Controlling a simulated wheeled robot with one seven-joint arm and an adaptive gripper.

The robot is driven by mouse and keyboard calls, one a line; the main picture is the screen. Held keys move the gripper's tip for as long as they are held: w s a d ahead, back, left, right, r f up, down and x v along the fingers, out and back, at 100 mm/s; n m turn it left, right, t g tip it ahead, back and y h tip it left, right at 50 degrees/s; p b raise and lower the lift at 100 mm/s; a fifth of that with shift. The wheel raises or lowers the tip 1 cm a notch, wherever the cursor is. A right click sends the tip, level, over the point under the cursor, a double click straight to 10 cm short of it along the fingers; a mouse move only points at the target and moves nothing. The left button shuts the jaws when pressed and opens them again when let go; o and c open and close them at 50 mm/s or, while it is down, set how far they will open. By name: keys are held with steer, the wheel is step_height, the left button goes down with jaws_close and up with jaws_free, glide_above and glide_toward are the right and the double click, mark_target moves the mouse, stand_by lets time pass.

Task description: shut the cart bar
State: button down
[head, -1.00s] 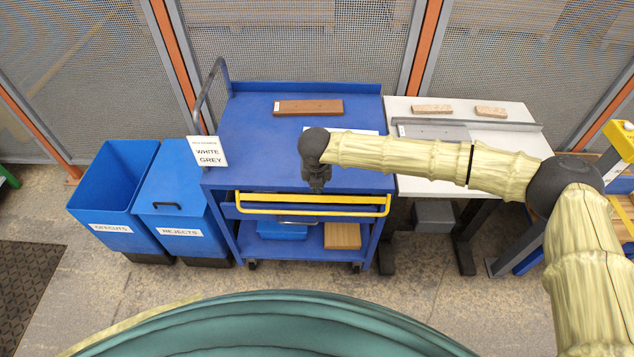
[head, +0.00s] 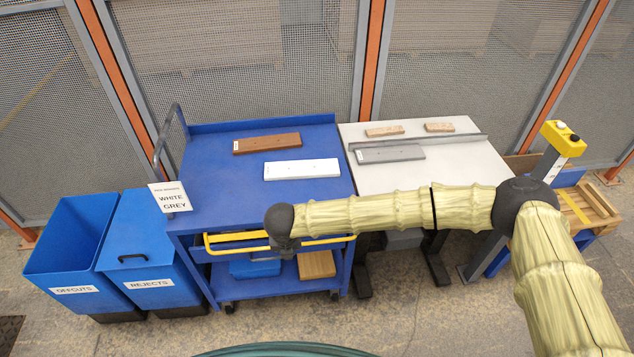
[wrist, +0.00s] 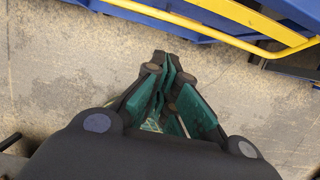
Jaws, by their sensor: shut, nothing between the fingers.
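The yellow cart bar (head: 228,246) spans the front of the blue cart (head: 215,180), just below its top, standing out from the cart front. My wrist hides its middle in the head view. In the wrist view the bar (wrist: 158,13) crosses the top and right, with its bend at the right edge. My gripper (wrist: 167,62) is shut and empty, its fingertips over bare floor short of the bar, with a gap showing in that view. In the head view my gripper (head: 286,250) is in front of the bar's middle; whether it touches is not clear there.
Brown (head: 266,144) and white (head: 302,169) boards lie on the cart top. A sign (head: 170,198) hangs at its left. Blue offcuts (head: 75,262) and rejects (head: 150,262) bins stand left. A pale table (head: 450,165) stands right. Floor in front is clear.

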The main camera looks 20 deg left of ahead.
steer(key=shift+f, duration=0.1)
